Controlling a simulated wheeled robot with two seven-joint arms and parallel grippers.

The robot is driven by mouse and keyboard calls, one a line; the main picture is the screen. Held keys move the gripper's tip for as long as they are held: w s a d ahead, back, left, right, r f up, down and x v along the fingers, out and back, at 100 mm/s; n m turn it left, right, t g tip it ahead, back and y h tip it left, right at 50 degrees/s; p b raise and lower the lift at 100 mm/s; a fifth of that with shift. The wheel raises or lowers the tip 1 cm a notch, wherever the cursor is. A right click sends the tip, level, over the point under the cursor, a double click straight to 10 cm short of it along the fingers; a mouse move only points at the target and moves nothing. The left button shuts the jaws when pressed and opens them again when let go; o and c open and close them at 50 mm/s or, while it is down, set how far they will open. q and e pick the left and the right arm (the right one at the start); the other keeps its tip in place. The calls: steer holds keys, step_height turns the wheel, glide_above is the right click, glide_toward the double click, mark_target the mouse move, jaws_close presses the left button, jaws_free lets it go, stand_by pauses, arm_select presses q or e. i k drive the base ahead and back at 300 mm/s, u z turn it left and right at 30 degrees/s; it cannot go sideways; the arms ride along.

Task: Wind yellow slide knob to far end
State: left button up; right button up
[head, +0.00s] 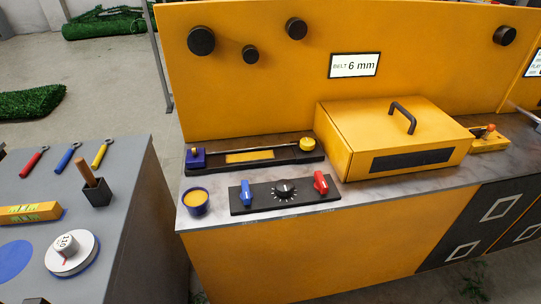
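A black slide unit (255,160) lies on the grey worktop in front of the yellow back panel. A round yellow knob (307,144) sits at its right end. A blue block (195,158) with a small yellow top stands at its left end. A thin rod runs between them above a yellow strip (249,156). Neither of my grippers shows clearly in the head view, and nothing is seen touching the knob.
A yellow box with a black handle (402,117) stands close right of the knob. In front lies a black panel with a blue switch (247,193), a dial (284,189) and a red switch (321,183). A gap separates the grey side table (125,190).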

mark_target(306, 144)
steer(key=k, duration=0.5)
steer(key=z, duration=1.6)
steer(key=i, duration=1.3)
steer(key=u, duration=2.4)
